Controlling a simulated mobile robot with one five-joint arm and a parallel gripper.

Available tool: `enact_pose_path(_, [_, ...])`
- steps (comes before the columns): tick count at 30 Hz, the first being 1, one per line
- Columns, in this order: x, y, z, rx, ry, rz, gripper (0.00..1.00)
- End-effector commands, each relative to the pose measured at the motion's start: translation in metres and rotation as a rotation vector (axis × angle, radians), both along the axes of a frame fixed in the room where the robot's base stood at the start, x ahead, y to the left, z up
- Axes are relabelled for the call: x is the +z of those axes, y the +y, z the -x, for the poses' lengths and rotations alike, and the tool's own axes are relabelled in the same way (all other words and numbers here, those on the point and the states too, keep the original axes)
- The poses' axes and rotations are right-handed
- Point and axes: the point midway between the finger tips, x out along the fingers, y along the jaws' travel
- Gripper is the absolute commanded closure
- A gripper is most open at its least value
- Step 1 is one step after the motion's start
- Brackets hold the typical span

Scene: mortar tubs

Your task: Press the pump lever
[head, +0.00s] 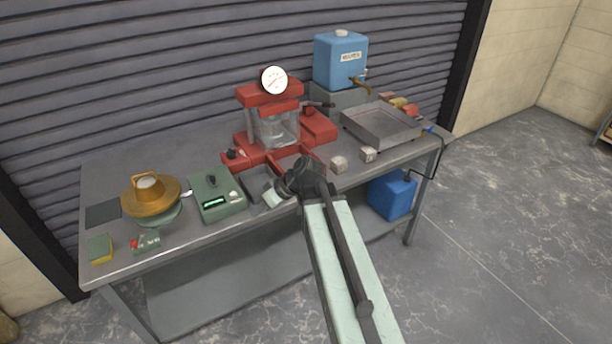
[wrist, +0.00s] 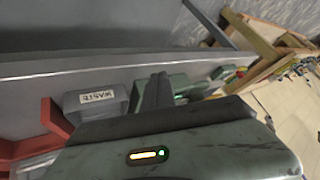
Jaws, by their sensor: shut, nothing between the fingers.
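A red press (head: 268,92) with a round white dial gauge (head: 274,80) and a clear guard (head: 277,130) stands at the back middle of the bench. A dark lever-like bar (head: 320,104) sticks out at its right, above a red block (head: 318,125); I cannot tell for sure that it is the pump lever. My gripper (head: 274,194) is shut and empty, over the bench's front part, in front of the press and apart from that bar. In the wrist view my gripper (wrist: 158,92) shows as dark closed fingers; a red part of the press (wrist: 45,130) is at left.
A green device (head: 217,195) and a brass-coloured pan (head: 150,193) stand left of my gripper. Small grey cubes (head: 339,164) lie right of it. A metal tray (head: 382,127) and a blue tank (head: 341,60) stand at the right. A blue can (head: 391,195) sits below.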

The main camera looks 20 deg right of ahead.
Motion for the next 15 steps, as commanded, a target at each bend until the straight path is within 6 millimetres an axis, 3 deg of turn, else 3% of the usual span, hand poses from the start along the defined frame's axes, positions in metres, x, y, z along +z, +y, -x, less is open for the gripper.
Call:
enact_pose_path(1, [-0.016,0.034,0.022,0.027,0.095,0.064,1.00])
enact_pose_path(3, [-0.038,0.053,0.053,-0.016,0.252,0.189,1.00])
enact_pose_path(6, [-0.054,0.041,0.084,-0.181,0.420,0.338,1.00])
enact_pose_path(9, [-0.058,0.022,0.100,-0.353,0.513,0.417,1.00])
enact_pose_path(12, [-0.059,0.010,0.107,-0.469,0.560,0.443,1.00])
enact_pose_path(15, [-0.059,0.013,0.109,-0.510,0.575,0.451,1.00])
